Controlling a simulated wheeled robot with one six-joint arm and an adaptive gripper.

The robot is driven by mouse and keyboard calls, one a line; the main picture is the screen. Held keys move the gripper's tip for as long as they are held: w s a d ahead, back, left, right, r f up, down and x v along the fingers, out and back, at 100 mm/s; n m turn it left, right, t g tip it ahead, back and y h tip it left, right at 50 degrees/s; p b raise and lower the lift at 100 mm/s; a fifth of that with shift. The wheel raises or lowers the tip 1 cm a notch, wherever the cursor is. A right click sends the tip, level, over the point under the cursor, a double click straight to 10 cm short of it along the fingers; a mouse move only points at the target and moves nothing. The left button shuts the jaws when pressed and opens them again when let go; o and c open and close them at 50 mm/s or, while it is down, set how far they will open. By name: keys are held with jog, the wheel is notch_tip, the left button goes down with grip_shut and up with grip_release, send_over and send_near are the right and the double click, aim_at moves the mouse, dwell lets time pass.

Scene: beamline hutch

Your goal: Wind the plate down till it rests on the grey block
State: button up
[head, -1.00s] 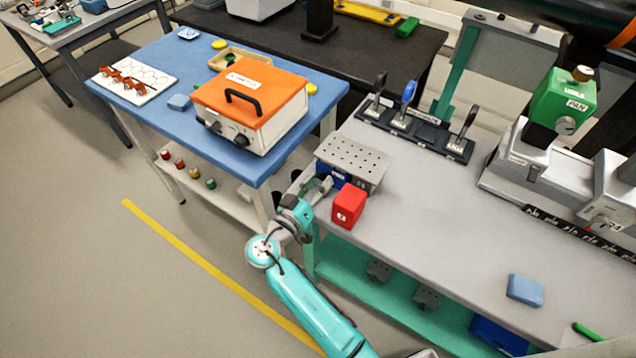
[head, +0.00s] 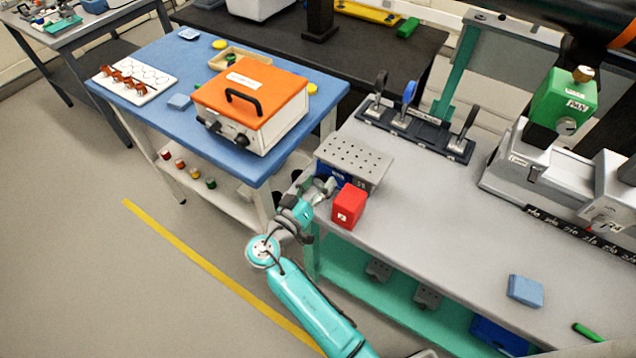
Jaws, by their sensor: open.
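The perforated metal plate (head: 354,158) lies flat and level at the left end of the grey bench. Under its front edge I see a blue body (head: 333,177) and darker grey parts. I cannot pick out the grey block or tell the gap between it and the plate. My gripper (head: 323,188) is open at the plate's front left, just below its edge and beside the blue body. The fingers are small in view, and I cannot tell whether they touch anything. Any knob there is hidden by my gripper.
A red box (head: 349,205) stands on the bench close to the right of my gripper. A blue table (head: 170,75) with an orange-lidded instrument (head: 250,95) is to the left. A row of levers (head: 415,132) stands behind the plate. The bench's middle is clear.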

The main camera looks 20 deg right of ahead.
jog(key=v, duration=1.2)
jog(key=w+d+m, duration=0.2)
jog(key=d, duration=0.1)
jog(key=w+d+m, duration=0.2)
jog(key=d, duration=0.1)
jog(key=w+d+m, duration=0.2)
jog(key=d+m, duration=0.1)
jog(key=shift+w+d, duration=0.3)
jog(key=shift+w, duration=0.1)
dwell(0.4)
jog(key=c, duration=1.1)
